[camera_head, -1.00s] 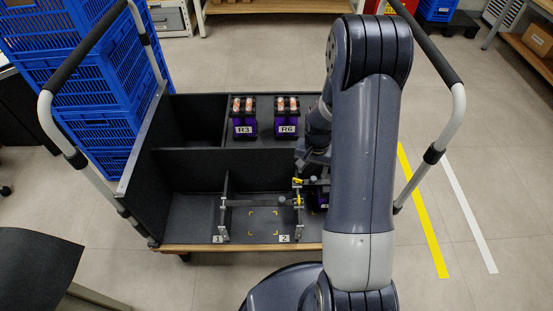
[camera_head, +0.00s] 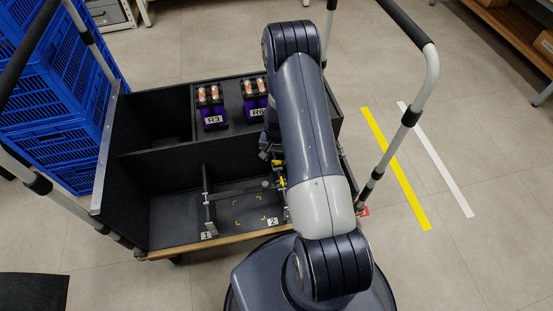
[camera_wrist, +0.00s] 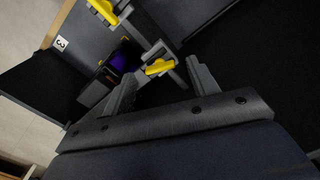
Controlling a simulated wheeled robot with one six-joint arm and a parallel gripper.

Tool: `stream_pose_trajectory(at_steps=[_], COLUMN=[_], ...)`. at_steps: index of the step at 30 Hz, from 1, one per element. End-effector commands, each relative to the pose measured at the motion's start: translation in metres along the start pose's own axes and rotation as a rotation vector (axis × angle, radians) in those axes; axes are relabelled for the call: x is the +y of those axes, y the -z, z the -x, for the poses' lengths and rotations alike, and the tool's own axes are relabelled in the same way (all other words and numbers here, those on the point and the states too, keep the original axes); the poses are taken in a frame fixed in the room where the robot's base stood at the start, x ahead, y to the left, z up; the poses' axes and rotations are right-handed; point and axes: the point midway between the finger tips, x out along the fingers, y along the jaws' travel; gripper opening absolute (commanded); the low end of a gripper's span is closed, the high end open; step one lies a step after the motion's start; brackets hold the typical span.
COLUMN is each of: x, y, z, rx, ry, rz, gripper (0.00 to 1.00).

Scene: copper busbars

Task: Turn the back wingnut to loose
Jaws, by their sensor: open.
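The back wingnut (camera_wrist: 160,67) is yellow and sits on a grey clamp bar in the wrist view. It lies between the two fingertips of my gripper (camera_wrist: 160,70), with its long side running roughly from one finger toward the other. The fingers are apart, and I see no clear contact. A second yellow wingnut, the front one (camera_wrist: 103,9), is at the top of the wrist view, outside the fingers. In the head view, yellow wingnuts (camera_head: 281,182) show beside my arm, which hides most of my gripper and the clamp's right part.
The black divided cart (camera_head: 170,152) has upright walls around the clamp. Purple-and-black units R3 (camera_head: 213,117) and R6 (camera_head: 255,108) stand in its back compartment. A purple unit (camera_wrist: 122,60) is near the left finger.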

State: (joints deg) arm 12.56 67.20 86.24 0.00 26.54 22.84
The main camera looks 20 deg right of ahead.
Motion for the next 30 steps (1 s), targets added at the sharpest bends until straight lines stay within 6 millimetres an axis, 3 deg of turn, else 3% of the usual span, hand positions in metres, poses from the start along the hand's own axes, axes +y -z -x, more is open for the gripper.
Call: stream_pose_trajectory(at_steps=[4, 13, 30], x=[0.0002, 0.0001, 0.0001], y=[-0.0005, -0.0002, -0.0002], z=[-0.0103, -0.0111, -0.0109], rx=[-0.001, 0.0, 0.0], ry=[-0.001, 0.0, 0.0], rz=[0.0, 0.0, 0.0], gripper=[0.56, 0.56, 0.12])
